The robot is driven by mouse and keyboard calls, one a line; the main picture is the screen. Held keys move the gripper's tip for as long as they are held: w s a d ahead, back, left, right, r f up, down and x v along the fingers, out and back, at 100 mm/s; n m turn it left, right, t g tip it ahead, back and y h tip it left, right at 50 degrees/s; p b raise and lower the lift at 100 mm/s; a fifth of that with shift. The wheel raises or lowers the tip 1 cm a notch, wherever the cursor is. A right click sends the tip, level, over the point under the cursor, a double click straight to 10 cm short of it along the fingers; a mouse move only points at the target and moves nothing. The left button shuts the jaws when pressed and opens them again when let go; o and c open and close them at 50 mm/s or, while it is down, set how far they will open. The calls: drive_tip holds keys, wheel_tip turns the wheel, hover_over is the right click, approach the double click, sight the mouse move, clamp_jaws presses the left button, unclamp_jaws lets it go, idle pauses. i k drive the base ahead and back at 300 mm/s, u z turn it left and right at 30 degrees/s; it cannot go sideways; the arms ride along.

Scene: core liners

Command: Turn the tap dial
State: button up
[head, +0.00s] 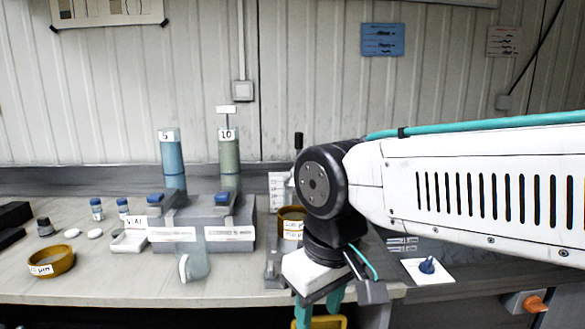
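A small blue dial (427,265) sits on a white square plate at the right of the bench; it may be the tap dial, but no label on it can be read. An orange knob (532,303) on a grey box shows at the lower right edge. My gripper (319,302) hangs pointing down at the front edge of the bench, left of both. Its teal fingers look apart, with nothing seen between them. Their tips are near the bottom of the picture, so contact below is hard to judge.
A grey stand holds a blue cylinder (173,160) marked 5 and a green cylinder (230,160) marked 10. A tan ring-shaped dish (51,261) and small bottles are at the left. A yellow tray (335,321) shows below my gripper.

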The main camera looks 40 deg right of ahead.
sight(427, 267)
drive_tip(key=z, duration=1.55)
